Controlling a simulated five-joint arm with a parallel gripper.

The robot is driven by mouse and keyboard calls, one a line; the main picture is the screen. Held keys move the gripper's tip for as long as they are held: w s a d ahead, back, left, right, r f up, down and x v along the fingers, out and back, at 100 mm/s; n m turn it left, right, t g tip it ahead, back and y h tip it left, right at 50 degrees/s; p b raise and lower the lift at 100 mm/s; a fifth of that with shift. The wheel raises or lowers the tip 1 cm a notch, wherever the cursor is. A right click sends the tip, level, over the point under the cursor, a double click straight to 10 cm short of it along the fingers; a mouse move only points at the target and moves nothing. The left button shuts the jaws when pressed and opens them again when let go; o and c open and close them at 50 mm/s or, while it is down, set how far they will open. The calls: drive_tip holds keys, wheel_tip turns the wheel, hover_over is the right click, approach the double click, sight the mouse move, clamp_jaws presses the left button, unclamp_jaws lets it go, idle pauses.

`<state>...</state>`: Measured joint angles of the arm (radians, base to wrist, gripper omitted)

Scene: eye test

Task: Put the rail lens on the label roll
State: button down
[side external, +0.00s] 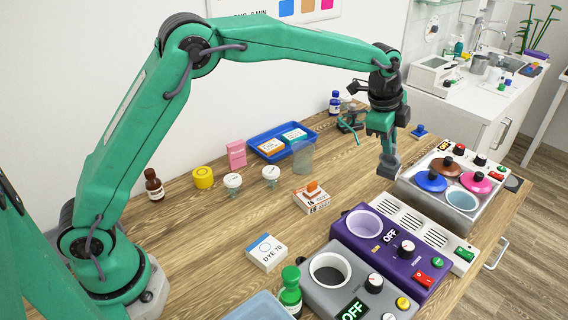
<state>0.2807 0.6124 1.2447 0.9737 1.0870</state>
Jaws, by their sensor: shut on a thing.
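My gripper (381,128) points down at the end of the green arm, above the back right of the bench. It is shut on a grey piece with a rounded lower end (389,166), which I take for the rail lens. That piece hangs below the jaws, in front of the left edge of the hotplate unit; whether it touches anything is hard to tell. A short yellow cylinder (203,177), which looks like the label roll, stands upright at the left on the bench, well apart from my gripper. Its top looks clear.
Between them stand white-lidded jars (271,175), a pink block (236,153), a blue tray (283,139), a clear beaker (303,157) and a small box with an orange piece (312,198). A brown bottle (154,184) stands left. Heater units (394,245) fill the right front.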

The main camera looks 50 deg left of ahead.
drive_tip(key=s+a+r+n+g+y, duration=0.1)
drive_tip(key=s+a+r+n, duration=0.1)
drive_tip(key=s+a+n, duration=0.5)
drive_tip(key=s+a+r+n, duration=0.2)
drive_tip(key=s+a+n, duration=0.15)
drive_tip(key=a, duration=0.65)
drive_tip(key=s+a+n+g, duration=0.1)
drive_tip(key=s+a+n, duration=0.45)
drive_tip(key=s, duration=0.35)
drive_tip(key=s+a+n, duration=0.5)
drive_tip(key=s+n, duration=0.2)
drive_tip(key=s, duration=0.1)
drive_tip(key=s+a+f, duration=0.1)
drive_tip(key=a+f, duration=0.5)
drive_tip(key=a, duration=0.5)
drive_tip(key=shift+f+y, duration=0.3)
drive_tip(key=shift+f, duration=0.05)
drive_tip(key=shift+a, duration=0.1)
drive_tip(key=shift+f, duration=2)
drive_tip(key=shift+f, duration=0.1)
